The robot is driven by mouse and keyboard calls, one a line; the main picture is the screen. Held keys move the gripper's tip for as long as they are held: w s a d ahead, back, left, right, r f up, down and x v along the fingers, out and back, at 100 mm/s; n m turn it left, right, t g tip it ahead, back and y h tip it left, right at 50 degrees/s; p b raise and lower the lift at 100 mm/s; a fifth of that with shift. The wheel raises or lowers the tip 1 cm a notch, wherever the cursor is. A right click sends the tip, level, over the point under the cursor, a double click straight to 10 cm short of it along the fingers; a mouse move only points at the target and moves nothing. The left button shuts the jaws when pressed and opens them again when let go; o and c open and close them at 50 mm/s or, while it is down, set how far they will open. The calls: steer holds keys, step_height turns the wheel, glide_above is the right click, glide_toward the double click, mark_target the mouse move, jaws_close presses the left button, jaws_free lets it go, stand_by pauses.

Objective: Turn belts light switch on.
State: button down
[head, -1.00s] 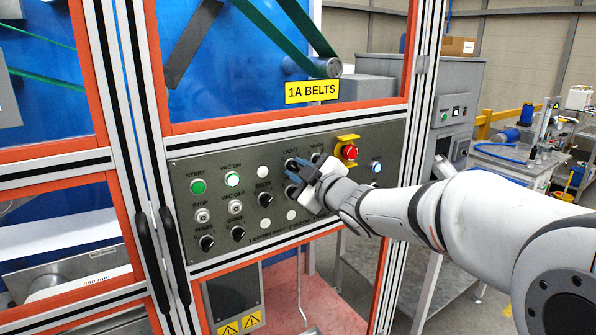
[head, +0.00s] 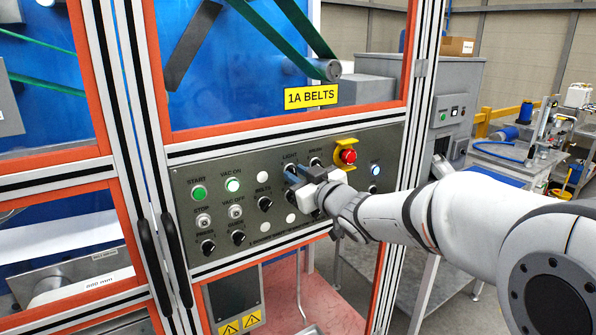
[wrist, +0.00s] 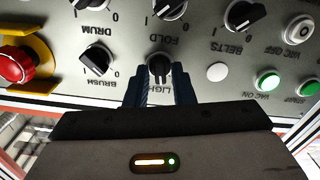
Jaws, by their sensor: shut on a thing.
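The panel's light switch (wrist: 160,68) is a black rotary knob with a white pointer mark. In the wrist view, which shows the panel upside down, it sits between the blue fingertips beside the partly hidden LIGHT label (wrist: 160,88). My gripper (wrist: 160,82) is shut on this knob. In the head view my gripper (head: 291,174) reaches the panel from the right, just below the LIGHT label (head: 289,157), and its fingers hide most of the knob. The panel (head: 180,170) is grey metal under the yellow 1A BELTS sign (head: 311,95).
A red emergency stop (head: 348,156) in a yellow guard is close above and right of my gripper. Other knobs are near: brush (wrist: 96,60), fold (wrist: 170,8), belts (wrist: 243,15) and drum (wrist: 103,7). The green start button (head: 198,193) is at the panel's left.

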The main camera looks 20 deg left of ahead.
steer(key=m+p, duration=0.1)
steer(key=m, duration=0.2)
steer(key=m+p, duration=0.1)
steer(key=m, duration=0.2)
steer(key=shift+w+r+m+p, duration=0.1)
steer(key=shift+r+m+p, duration=0.1)
steer(key=shift+m+p, duration=0.15)
steer(key=m+p, duration=0.2)
steer(key=m, duration=0.2)
steer(key=shift+d+f+m, duration=0.1)
steer(key=shift+m, duration=0.55)
steer(key=c, duration=1.5)
jaws_free()
steer(key=shift+f, duration=0.1)
steer(key=b+v, duration=0.2)
steer(key=v, duration=0.5)
steer(key=shift+s+d, duration=0.25)
